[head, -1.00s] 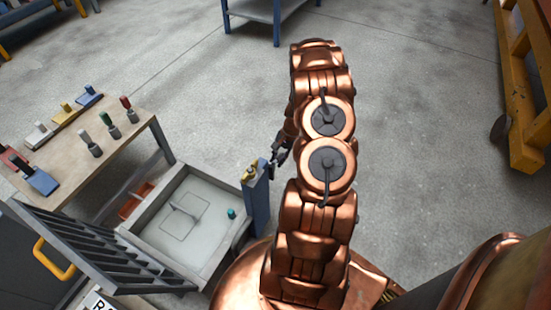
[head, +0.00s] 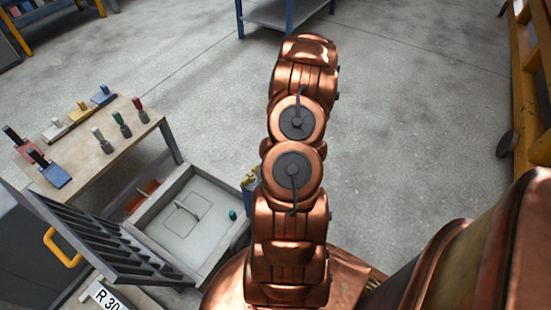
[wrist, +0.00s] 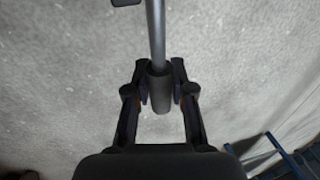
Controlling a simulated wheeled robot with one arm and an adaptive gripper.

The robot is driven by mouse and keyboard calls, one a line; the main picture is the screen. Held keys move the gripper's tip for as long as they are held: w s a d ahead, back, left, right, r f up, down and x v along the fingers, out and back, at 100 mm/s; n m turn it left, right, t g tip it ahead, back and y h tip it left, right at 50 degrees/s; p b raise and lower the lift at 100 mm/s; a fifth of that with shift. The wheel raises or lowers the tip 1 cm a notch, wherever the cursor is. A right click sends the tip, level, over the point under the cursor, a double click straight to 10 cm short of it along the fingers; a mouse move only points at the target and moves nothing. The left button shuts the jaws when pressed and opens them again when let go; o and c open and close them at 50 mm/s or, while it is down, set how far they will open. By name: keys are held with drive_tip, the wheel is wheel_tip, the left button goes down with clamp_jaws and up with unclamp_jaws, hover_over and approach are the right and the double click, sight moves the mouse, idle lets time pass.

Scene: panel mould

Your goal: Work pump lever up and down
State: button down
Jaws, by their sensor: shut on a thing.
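In the wrist view, my gripper (wrist: 160,100) is shut on the pump lever (wrist: 157,40), a thin grey rod with a thicker dark grip at its end. The fingers sit on either side of the dark grip. The rod runs up out of the top of the view, beside a small dark piece. In the head view, a brass-coloured part of the pump (head: 249,178) shows at the right edge of the mould tray. My copper arm covers the rest of the pump, and it hides my gripper and the lever there.
The pale mould tray (head: 235,254) holds a small teal piece (head: 232,214). A dark slatted panel (head: 85,240) with a yellow handle (head: 62,247) leans at its left. A wooden table (head: 85,160) carries several coloured tools. A yellow frame (head: 535,90) stands at right.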

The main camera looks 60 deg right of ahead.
drive_tip(key=shift+d+r, duration=0.1)
drive_tip(key=c, duration=1)
unclamp_jaws()
drive_tip(key=shift+o, duration=0.2)
wheel_tip(320, 180, up, 12)
drive_tip(key=s, duration=0.2)
drive_tip(key=shift+s, duration=0.2)
